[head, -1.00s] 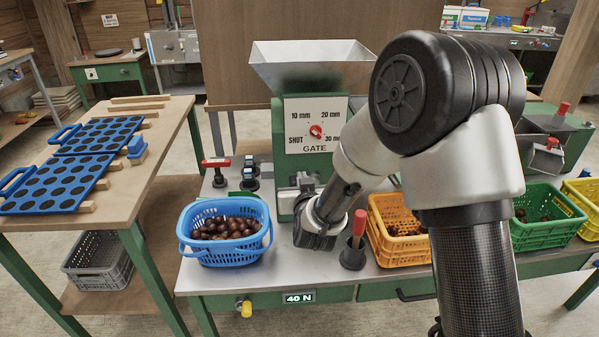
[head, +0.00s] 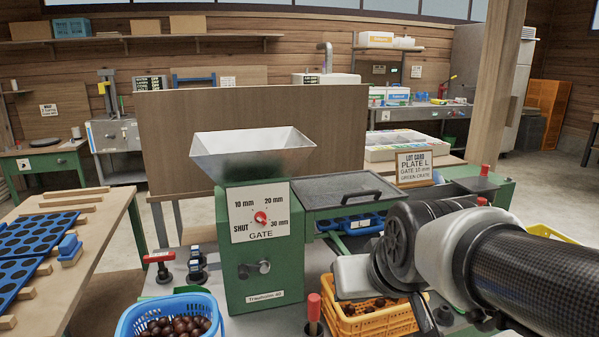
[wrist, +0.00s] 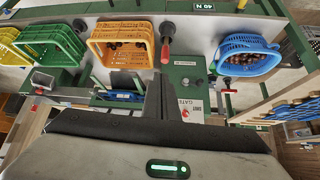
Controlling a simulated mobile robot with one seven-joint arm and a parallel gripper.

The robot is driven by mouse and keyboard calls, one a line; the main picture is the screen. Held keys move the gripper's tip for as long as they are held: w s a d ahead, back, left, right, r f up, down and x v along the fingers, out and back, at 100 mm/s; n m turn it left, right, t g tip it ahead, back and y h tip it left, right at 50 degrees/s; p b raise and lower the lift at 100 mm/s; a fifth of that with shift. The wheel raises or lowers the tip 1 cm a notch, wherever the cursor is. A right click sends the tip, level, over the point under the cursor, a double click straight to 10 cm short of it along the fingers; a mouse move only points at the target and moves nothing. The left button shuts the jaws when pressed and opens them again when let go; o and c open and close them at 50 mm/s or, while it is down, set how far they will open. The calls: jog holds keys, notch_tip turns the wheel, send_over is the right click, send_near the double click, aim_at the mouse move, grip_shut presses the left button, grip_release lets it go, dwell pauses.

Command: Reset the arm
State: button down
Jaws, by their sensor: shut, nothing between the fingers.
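My arm (head: 440,245) reaches in from the right edge of the head view and stands over the right part of the bench. My gripper (wrist: 159,78) shows in the wrist view as a dark pair of fingers pressed together, with nothing between them. In the head view I cannot make out its fingers behind my arm links. In the wrist view the fingers hang apart from the crates, near the machine.
The green gate machine (head: 262,245) with its metal hopper (head: 252,155) stands in the middle. A blue basket (head: 135,325) of chestnuts is front left, an orange crate (head: 375,325) front right. A green crate (wrist: 48,62) shows in the wrist view. A lot card (head: 415,167) stands behind.

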jog(key=s+d+m+g, duration=0.1)
jog(key=s+d, duration=0.3)
jog(key=s, duration=0.5)
notch_tip(320, 180, up, 24)
jog(key=h+p, duration=0.1)
jog(key=p, duration=2.2)
jog(key=shift+s+g+p, duration=0.3)
jog(key=shift+g+p, duration=0.1)
jog(key=shift+d+f, duration=0.1)
